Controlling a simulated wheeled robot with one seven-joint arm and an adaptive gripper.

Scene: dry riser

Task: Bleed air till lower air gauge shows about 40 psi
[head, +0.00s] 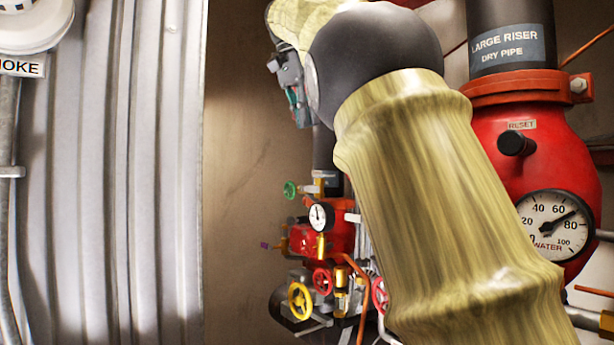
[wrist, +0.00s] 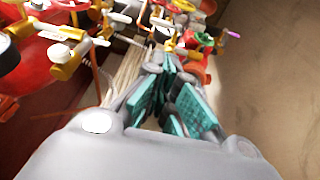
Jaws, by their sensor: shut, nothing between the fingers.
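A small white round gauge (head: 319,216) is on the red piping at the centre of the head view. Its label and reading are too small to tell, so I cannot tell whether it is the lower air gauge. Near it are a green handwheel (head: 290,189), a purple-tipped handle (head: 266,246), a red handwheel (head: 322,281) and a yellow handwheel (head: 300,300). My gripper (wrist: 168,52), with teal finger pads, is shut and empty. In the wrist view its tips point toward the valve cluster, near the green handwheel (wrist: 203,39). I cannot tell whether they touch anything.
A large red riser valve (head: 556,150) stands at right with a water gauge (head: 553,228), its needle between 60 and 80. Corrugated metal (head: 110,170) is at left. My arm hides the middle of the head view. The brown wall (head: 240,170) beside the cluster is bare.

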